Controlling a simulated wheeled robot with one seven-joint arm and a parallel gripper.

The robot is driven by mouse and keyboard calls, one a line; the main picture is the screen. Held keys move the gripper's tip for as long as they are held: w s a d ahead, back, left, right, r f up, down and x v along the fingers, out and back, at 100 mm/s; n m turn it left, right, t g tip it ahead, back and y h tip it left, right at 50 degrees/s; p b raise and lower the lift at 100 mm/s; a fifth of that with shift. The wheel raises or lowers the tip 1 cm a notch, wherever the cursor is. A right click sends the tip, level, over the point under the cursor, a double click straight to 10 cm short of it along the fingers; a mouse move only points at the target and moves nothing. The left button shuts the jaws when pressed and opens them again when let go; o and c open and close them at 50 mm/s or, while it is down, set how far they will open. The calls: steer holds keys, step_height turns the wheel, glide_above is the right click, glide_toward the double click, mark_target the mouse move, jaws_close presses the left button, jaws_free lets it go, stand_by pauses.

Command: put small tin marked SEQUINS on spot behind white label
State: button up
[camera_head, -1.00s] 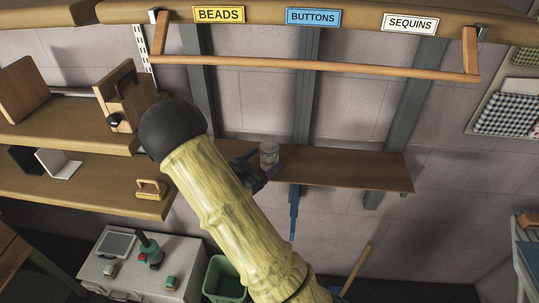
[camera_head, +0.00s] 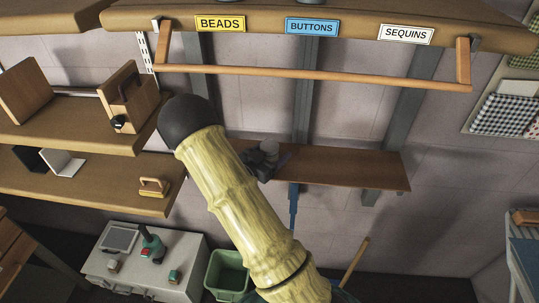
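The white label (camera_head: 405,34) reads SEQUINS and is on the front edge of the upper shelf, at the right end of a row of labels. My gripper (camera_head: 270,157) is dark and small in view, in front of the brown lower shelf. A small grey tin (camera_head: 268,147) stands up between its fingers, and the gripper looks shut on it. The tin's marking cannot be read. The gripper is well below and left of the white label. The upper shelf's top behind the label is hidden from this low view.
A yellow BEADS label (camera_head: 220,23) and a blue BUTTONS label (camera_head: 312,26) share the upper shelf's edge (camera_head: 365,32). A wooden rail (camera_head: 310,74) hangs below that shelf. The brown lower shelf (camera_head: 350,168) looks bare on its right. Side shelves (camera_head: 60,135) stand at left.

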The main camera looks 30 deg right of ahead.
steer(key=c, duration=1)
steer(key=shift+r, duration=0.15)
steer(key=shift+r+b, duration=0.4)
steer(key=shift+b, duration=0.15)
steer(key=shift+r+b+v, duration=0.2)
steer(key=shift+b+v, duration=2.95)
steer(key=shift+v, duration=5.85)
steer(key=shift+w, duration=0.1)
